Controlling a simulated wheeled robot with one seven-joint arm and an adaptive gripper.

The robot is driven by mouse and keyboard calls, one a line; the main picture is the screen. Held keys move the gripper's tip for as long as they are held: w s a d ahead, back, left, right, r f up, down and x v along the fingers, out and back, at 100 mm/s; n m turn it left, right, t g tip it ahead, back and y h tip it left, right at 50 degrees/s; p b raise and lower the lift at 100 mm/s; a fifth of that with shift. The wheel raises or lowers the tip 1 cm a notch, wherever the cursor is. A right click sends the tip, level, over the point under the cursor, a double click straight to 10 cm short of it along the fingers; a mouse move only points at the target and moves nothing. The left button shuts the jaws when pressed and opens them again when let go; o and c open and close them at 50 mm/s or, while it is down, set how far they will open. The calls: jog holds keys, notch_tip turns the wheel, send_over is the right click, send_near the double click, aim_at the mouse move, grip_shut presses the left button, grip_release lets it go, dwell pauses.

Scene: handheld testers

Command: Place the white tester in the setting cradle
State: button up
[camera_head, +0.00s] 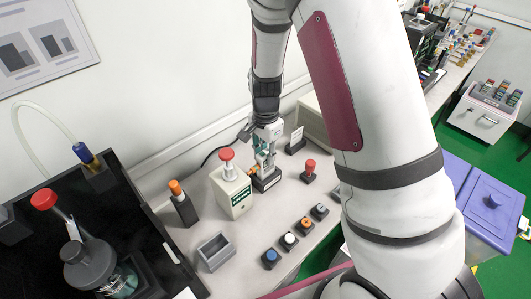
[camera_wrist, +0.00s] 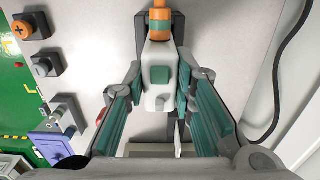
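The white tester (camera_wrist: 158,95), a pale body with a green square button and an orange and grey top end, lies between my gripper's teal finger pads in the wrist view. My gripper (camera_wrist: 160,78) has its fingertips close against both sides of the tester and appears shut on it. In the head view my gripper (camera_head: 263,155) points down over a small dark base (camera_head: 267,182) on the bench. A dark grey strip shows behind the tester in the wrist view. I cannot tell whether the tester is seated in the base, as the fingers hide the contact.
A cream box (camera_head: 232,196) with a red knob stands just left of my gripper.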

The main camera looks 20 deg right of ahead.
jog(key=o, duration=0.3)
jog(key=shift+r, duration=0.1)
notch_tip(320, 180, up, 12)
jog(key=s+r+n+t+y, duration=0.1)
jog(key=s+r+n+t, duration=0.1)
jog(key=s+r+n, duration=0.8)
jog(key=s+r, duration=0.1)
jog(key=s, duration=0.3)
jog(key=s+r+n+t, duration=0.1)
jog(key=s+r+n, duration=0.1)
jog(key=s, duration=0.3)
jog(key=s+r+n+t+h, duration=0.1)
jog(key=s+r, duration=0.2)
jog(key=s, duration=0.3)
jog(key=shift+d+r+n, duration=0.1)
jog(key=shift+d+n, duration=0.1)
jog(key=shift+n, duration=0.1)
jog(key=shift+a, duration=0.1)
